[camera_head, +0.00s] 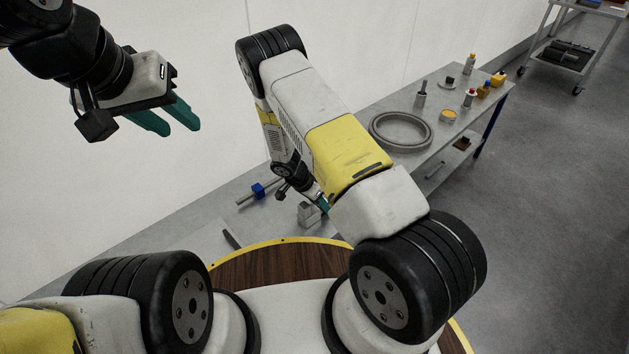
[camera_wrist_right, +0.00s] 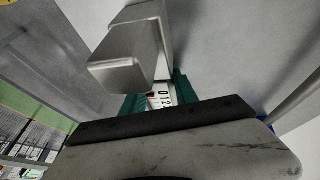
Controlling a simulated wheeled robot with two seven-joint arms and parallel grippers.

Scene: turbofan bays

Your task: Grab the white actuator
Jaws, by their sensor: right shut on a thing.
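My right gripper (camera_wrist_right: 158,90) has green fingers shut on a white part with black digits (camera_wrist_right: 162,98), which I take to be the white actuator; only a small piece of it shows. A grey metal block (camera_wrist_right: 125,66) sits just beyond the fingertips in the right wrist view; I cannot tell whether it is joined to the white part. In the head view a small grey block (camera_head: 308,214) is beside the right gripper (camera_head: 321,203), over the bench and mostly behind my arm. My left gripper (camera_head: 180,120) is open and empty, raised in front of the white wall.
The grey bench (camera_head: 195,238) runs along the wall. A rod with a blue block (camera_head: 258,190) lies on it, left of the right gripper. Farther right are a grey ring (camera_head: 400,131) and several small bottles and parts. A cart (camera_head: 566,50) stands at the back right.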

